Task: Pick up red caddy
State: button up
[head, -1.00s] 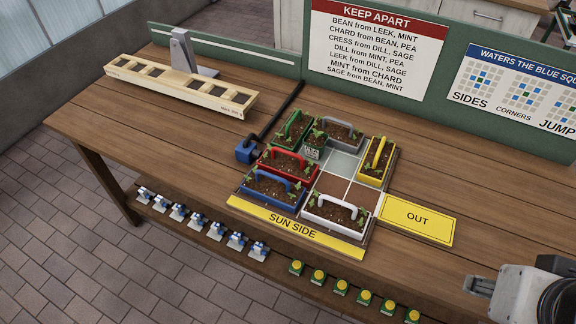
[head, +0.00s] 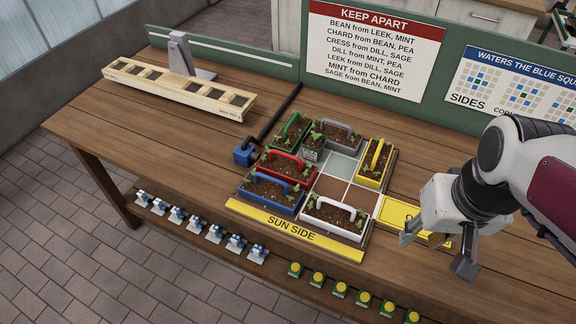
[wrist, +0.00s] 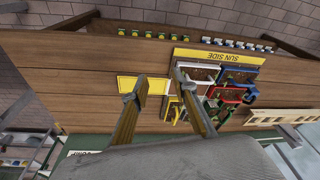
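The red caddy (head: 283,167) is a soil-filled planter with a red arched handle and green sprouts. It stands on the left side of the tiled tray (head: 364,221), between the green caddy (head: 280,136) behind and the blue caddy (head: 268,190) in front. In the wrist view the red caddy (wrist: 231,96) shows small, beyond the fingers and to the right. My gripper (head: 452,253) is right of the tray, above the table near the yellow OUT plate (head: 396,212), which it partly covers. In the wrist view its fingers (wrist: 157,88) are spread with nothing between them.
Grey (head: 341,133), yellow (head: 376,160) and white (head: 336,213) caddies share the tray. A blue tap-like fitting with a dark pipe (head: 245,153) stands close left of the red caddy. A wooden planter rack (head: 180,92) lies behind.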

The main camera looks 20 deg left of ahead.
aim_at(283, 153)
jog(key=w+a+f+n, duration=0.3)
jog(key=w+a+f, duration=0.1)
jog(key=a, duration=0.5)
jog(key=w+a+f+n+g+y, duration=0.1)
jog(key=w+a+f+n, duration=0.2)
jog(key=a, duration=0.6)
jog(key=w+a+f+n, duration=0.3)
jog(key=w+a+f, duration=0.3)
jog(key=a, duration=0.3)
jog(key=shift+w+a+n+y, duration=0.3)
jog(key=shift+w+a+y, duration=0.1)
jog(key=shift+w, duration=0.35)
jog(key=w+a+r+n+t+y, duration=0.1)
jog(key=w+a+r+n, duration=0.1)
jog(key=w+a+n, duration=0.3)
jog(key=shift+w+a+r+y, duration=0.25)
jog(key=shift+w+a+y, duration=0.05)
jog(key=shift+a, duration=0.15)
jog(key=shift+x, duration=1.3)
jog(key=shift+f, duration=0.15)
jog(key=shift+s+x, duration=0.1)
jog(key=shift+x, duration=1.1)
jog(key=shift+s+x, duration=0.15)
jog(key=shift+x, duration=1.05)
